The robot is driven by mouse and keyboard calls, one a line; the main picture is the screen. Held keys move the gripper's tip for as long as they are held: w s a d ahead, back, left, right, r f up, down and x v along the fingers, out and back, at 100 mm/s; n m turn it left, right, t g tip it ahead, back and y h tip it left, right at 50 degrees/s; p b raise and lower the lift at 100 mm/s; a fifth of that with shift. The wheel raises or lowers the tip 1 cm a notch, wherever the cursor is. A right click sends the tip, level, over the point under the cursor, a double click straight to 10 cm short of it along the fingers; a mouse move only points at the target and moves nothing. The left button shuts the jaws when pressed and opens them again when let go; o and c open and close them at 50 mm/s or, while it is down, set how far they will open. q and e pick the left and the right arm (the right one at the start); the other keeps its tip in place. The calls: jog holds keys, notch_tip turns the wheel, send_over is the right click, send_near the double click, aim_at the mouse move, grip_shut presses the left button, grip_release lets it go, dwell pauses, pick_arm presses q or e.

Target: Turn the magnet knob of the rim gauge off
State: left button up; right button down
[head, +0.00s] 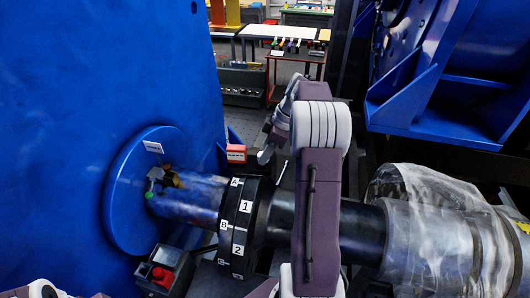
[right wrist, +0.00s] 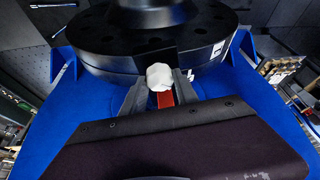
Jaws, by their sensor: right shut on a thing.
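The black coupling (head: 243,225), with labels A, B, 1 and 2, sits on the shaft. A red block with a white label (head: 236,153) stands just behind it. A dark box with a red button-like part (head: 162,277) and a thin rod towards the coupling is at lower left. I cannot tell which belongs to the rim gauge. My right gripper (head: 266,152) is beside the red block. In the right wrist view its fingers (right wrist: 160,92) are shut on a white rounded piece (right wrist: 160,77), with a red strip (right wrist: 165,99) below it. I cannot tell if this is the knob. My left gripper is out of view.
A large blue housing (head: 70,110) with a round flange (head: 122,215) fills the left. A plastic-wrapped shaft end (head: 425,240) is at right, below a blue machine (head: 430,100). A red cart (head: 297,57) and a workbench stand at the back.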

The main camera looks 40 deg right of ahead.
dwell(0.7)
jog(key=c, duration=0.9)
grip_release()
jog(key=shift+c, duration=0.2)
jog(key=b+v, duration=0.1)
jog(key=v, duration=0.8)
jog(key=shift+s+r, duration=0.1)
jog(key=shift+s, duration=0.05)
jog(key=shift+c, duration=0.4)
